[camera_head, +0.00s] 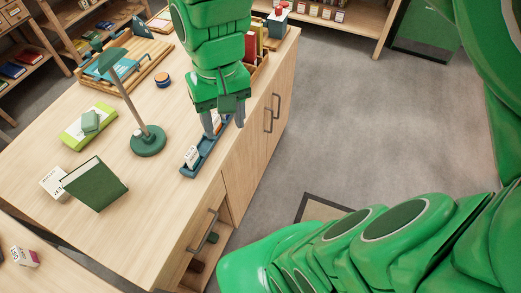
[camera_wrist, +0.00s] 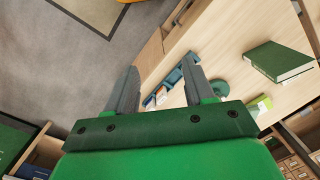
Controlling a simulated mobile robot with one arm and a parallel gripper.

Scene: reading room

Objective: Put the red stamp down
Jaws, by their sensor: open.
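My gripper (camera_head: 222,121) is open, pointing down over the right edge of the wooden desk (camera_head: 120,235). Its fingers are apart above a long blue tray (camera_head: 190,171), and nothing is clearly held between them. The wrist view also shows my open gripper (camera_wrist: 160,66) with the blue tray (camera_wrist: 174,77) beyond its fingers. Small white pieces (camera_head: 192,156) stand in the tray, one with an orange or red mark. I cannot make out a red stamp for certain; my gripper hides part of the tray.
A green desk lamp (camera_head: 148,140) stands left of the tray. A green book (camera_head: 95,183) stands nearer the front, with a green box (camera_head: 88,126) farther left. A wooden tray (camera_head: 130,68) and a holder with red books (camera_head: 250,47) are at the back. Desk front is clear.

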